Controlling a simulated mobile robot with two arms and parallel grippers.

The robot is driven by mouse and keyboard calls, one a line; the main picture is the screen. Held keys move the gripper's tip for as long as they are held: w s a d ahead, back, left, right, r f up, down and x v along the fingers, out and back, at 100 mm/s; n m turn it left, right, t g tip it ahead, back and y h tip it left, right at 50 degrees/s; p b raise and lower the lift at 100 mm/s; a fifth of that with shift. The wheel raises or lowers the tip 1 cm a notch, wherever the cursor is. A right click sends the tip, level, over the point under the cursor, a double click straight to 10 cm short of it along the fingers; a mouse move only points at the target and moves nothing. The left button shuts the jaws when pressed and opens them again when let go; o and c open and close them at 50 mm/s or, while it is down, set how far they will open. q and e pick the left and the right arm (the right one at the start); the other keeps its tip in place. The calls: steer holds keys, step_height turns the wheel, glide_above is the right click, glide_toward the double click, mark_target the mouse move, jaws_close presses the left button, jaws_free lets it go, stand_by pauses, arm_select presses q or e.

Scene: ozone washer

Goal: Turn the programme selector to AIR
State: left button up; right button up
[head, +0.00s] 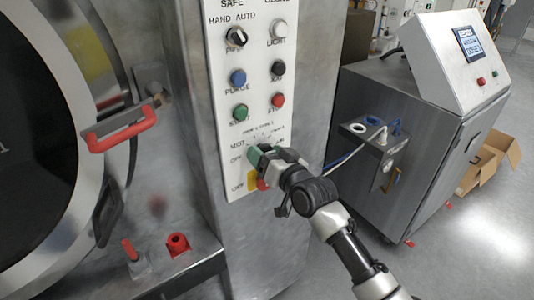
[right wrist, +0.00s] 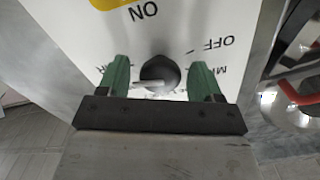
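The programme selector is a small black round knob (right wrist: 159,72) low on the white panel (head: 222,108). In the right wrist view, which shows the lettering upside down, its pale pointer lies toward the left. A label ending in R is half hidden there by a green finger. MI... and OFF show on the right. My right gripper (right wrist: 161,80) has its green fingers on either side of the knob, with a gap visible on both sides. In the head view the gripper (head: 264,156) is at the panel and hides the knob. My left gripper is out of view.
Above are a HAND/AUTO switch (head: 236,37) and several coloured buttons, including a blue one (head: 238,77). A red-handled door latch (head: 122,130) is at left. A steel cabinet (head: 420,130) with a small screen stands at right. Open floor lies at lower right.

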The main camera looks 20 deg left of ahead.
steer(key=shift+d, duration=0.1)
steer(key=b+v, duration=0.2)
steer(key=v, duration=0.8)
steer(key=shift+s+d, duration=0.25)
steer(key=shift+s, duration=0.05)
